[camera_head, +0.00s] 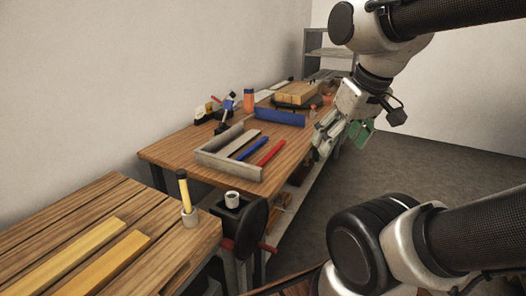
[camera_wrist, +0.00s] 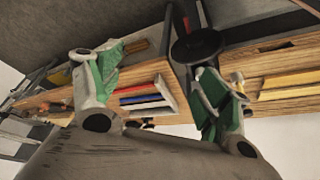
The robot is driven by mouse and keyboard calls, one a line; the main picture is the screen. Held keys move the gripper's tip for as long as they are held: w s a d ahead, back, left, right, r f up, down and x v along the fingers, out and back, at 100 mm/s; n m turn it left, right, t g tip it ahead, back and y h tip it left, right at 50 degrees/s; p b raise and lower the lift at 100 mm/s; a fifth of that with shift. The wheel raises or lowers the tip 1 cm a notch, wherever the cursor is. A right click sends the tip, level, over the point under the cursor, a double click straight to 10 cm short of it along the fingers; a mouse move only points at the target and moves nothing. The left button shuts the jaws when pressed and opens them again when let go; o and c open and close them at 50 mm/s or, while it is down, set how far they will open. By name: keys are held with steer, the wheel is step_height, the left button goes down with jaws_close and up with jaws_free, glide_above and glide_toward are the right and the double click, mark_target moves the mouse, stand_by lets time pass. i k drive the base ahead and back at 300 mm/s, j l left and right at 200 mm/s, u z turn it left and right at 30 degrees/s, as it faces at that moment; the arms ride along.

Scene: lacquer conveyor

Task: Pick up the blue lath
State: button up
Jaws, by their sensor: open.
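The blue lath (camera_head: 252,149) lies on the workbench top, between a red lath (camera_head: 270,152) and a grey-brown lath (camera_head: 240,143), beside a grey angled frame (camera_head: 212,161). My gripper (camera_head: 343,133) hangs to the right of the bench's front edge, apart from the laths. In the wrist view, my gripper (camera_wrist: 160,82) has its green-padded fingers wide apart and nothing between them. The blue lath (camera_wrist: 145,105) shows small and far off between the fingers, with the red lath (camera_wrist: 138,99) next to it.
A thicker blue bar (camera_head: 280,116) lies farther back on the workbench (camera_head: 180,150), near an orange bottle (camera_head: 249,100) and a wooden block (camera_head: 297,93). A nearer table (camera_head: 150,205) holds yellow strips (camera_head: 75,255). A vise (camera_head: 240,222) stands at the bench front. Floor is open at right.

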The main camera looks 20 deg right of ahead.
mark_target(253, 148)
steer(key=z, duration=0.25)
steer(key=k+j+u, duration=0.15)
steer(key=k+u, duration=0.15)
steer(key=k, duration=0.35)
steer(key=l+u, duration=0.1)
steer(key=u, duration=0.3)
steer(key=i+l+u, duration=0.1)
steer(key=u, duration=0.3)
steer(key=l+u, duration=0.15)
steer(key=u, duration=0.25)
steer(key=l+u, duration=0.15)
steer(key=u, duration=0.25)
steer(key=l, duration=2.05)
steer(key=k+l, duration=0.1)
steer(key=l, duration=1.9)
